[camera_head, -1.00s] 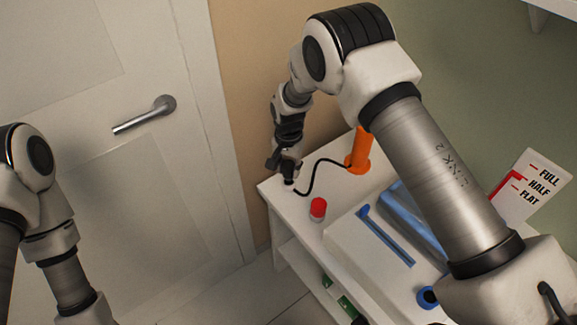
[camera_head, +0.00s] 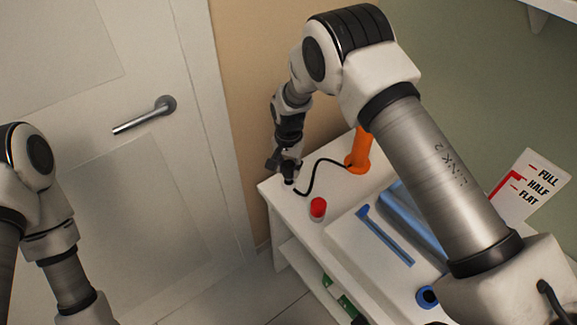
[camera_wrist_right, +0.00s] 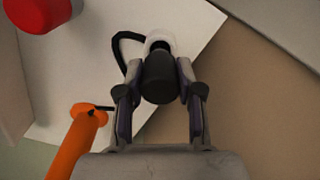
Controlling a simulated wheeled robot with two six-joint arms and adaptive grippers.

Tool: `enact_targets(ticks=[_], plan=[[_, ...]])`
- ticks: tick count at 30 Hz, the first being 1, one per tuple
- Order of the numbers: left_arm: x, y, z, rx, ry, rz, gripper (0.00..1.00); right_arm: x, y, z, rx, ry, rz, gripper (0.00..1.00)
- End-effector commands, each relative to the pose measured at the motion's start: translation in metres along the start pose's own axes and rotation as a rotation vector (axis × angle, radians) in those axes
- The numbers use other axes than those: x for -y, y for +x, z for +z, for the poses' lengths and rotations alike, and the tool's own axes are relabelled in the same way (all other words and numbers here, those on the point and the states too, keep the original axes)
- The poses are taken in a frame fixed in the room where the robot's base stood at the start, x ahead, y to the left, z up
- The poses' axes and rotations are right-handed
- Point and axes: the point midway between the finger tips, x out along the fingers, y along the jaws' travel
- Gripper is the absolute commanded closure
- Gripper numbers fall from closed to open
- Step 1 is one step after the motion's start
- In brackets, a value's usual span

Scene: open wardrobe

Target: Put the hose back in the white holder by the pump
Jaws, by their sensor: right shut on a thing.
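The black hose (camera_head: 316,170) runs in a curve from the orange pump (camera_head: 361,150) to my right gripper (camera_head: 287,172) near the white top's far left corner. In the right wrist view my right gripper (camera_wrist_right: 160,92) is shut on the hose's thick black end (camera_wrist_right: 160,80). A pale, whitish ring, likely the white holder (camera_wrist_right: 160,42), shows right at the far end of that black piece. I cannot tell whether the hose end is inside it or just above it. My left arm shows at the left edge of the head view, but its gripper is out of view.
A red-capped object (camera_head: 318,208) stands near the front edge of the white cabinet top (camera_head: 290,208). A blue strip (camera_head: 386,235), a blue folded item (camera_head: 412,215) and a FULL/HALF/FLAT card (camera_head: 530,188) are farther right. A closed door (camera_head: 150,190) is at left.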

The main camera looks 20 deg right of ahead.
Motion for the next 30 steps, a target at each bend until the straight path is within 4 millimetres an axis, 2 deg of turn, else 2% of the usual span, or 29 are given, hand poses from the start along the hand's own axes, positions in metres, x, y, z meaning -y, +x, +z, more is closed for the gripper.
enact_targets(ticks=[30], plan=[[0.000, 0.014, 0.000, 0.000, 0.000, 0.000, 1.00, 0.000, 0.023, 0.000, 0.000, 0.000, 0.000, 1.00]])
